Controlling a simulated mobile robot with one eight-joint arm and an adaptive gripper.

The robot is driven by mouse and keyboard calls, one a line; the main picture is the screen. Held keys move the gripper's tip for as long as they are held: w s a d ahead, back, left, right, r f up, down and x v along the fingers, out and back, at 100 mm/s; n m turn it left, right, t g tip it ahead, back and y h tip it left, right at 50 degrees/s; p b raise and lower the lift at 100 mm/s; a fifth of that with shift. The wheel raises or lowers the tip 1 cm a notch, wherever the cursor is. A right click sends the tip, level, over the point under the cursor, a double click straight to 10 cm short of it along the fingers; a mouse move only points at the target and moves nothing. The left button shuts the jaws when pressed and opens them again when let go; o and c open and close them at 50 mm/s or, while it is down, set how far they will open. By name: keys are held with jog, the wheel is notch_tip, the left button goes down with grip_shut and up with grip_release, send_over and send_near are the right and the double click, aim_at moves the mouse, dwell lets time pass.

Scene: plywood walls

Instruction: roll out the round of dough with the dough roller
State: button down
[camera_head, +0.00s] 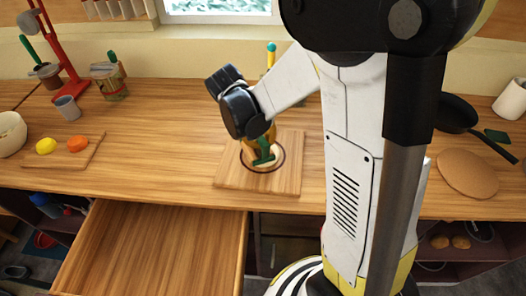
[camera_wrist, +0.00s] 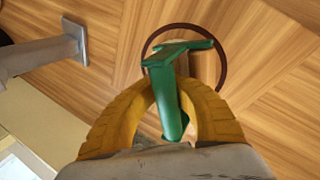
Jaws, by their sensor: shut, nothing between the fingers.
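The dough roller (camera_head: 264,160) has a green T-shaped frame and stands over the round of dough on the board. Its green handle (camera_wrist: 172,100) also shows in the wrist view, running down between my yellow fingers. The pale dough (camera_head: 249,159) is partly hidden by the roller and my gripper. A dark ring (camera_head: 283,160) is marked on the wooden board (camera_head: 231,176) around the dough. My gripper (camera_head: 263,138) points down above the ring; its fingers are shut, right beside the roller's handle, with no hold on it. The roller's lower part is mostly hidden.
A small board with a yellow lump (camera_head: 46,146) and an orange lump (camera_head: 78,144) lies left. A grey cup (camera_head: 68,108) stands behind. An open drawer (camera_head: 150,250) juts out in front. A pan (camera_head: 457,113) and round mat (camera_head: 467,173) lie right.

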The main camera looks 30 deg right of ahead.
jog(key=shift+s+d+f, duration=0.1)
jog(key=shift+d, duration=1.35)
jog(key=shift+a, duration=0.1)
jog(key=shift+a+f+b, duration=0.15)
jog(key=shift+a+b, duration=0.2)
jog(key=shift+a, duration=1.95)
jog(key=shift+d, duration=2.75)
jog(key=shift+a, duration=2.6)
